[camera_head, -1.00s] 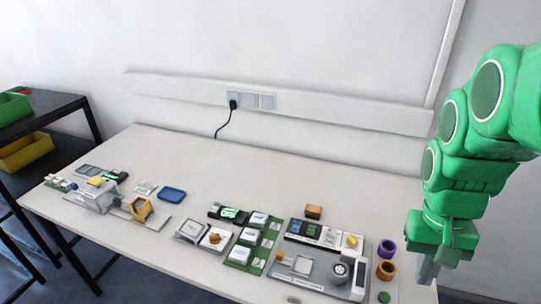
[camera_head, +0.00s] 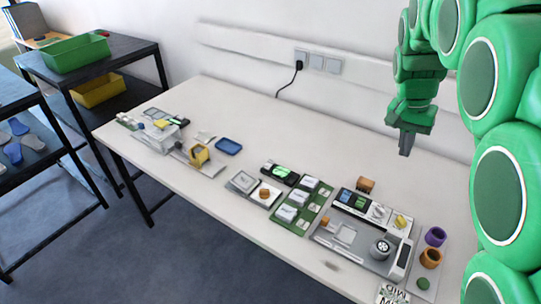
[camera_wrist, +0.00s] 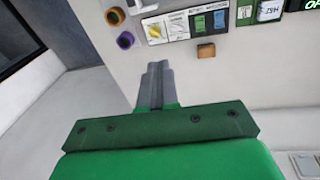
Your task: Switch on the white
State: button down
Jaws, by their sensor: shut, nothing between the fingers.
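A light control strip (camera_head: 374,209) runs along the back of a grey machine base at the table's right end. It carries a blue block (camera_head: 346,196), a green block (camera_head: 360,202), a whitish block (camera_head: 379,212) and a yellow part (camera_head: 401,221). The strip also shows at the top of the wrist view, with its blue block (camera_wrist: 219,19) and green block (camera_wrist: 199,24). My gripper (camera_head: 404,150) is shut and empty, pointing down above the rear of the table, behind and apart from the strip. Its closed fingers (camera_wrist: 158,68) show in the wrist view.
A brown block (camera_head: 366,184) stands just behind the strip. A purple ring (camera_head: 435,237), an orange ring (camera_head: 431,258) and a green disc (camera_head: 423,284) lie at its right. Green boards (camera_head: 303,205) lie left. The table's rear middle is clear.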

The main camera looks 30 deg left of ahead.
jog(key=w+a+f, duration=0.2)
jog(key=w+a, duration=0.2)
jog(key=a, duration=0.4)
jog(key=t+y, duration=0.2)
send_near(270, 161)
jog(key=shift+n, duration=0.4)
jog(key=x, duration=0.6)
jog(key=shift+w+d+f, duration=0.1)
jog(key=shift+w+f, duration=0.25)
jog(key=shift+w+f+g, duration=0.1)
jog(key=shift+g, duration=0.2)
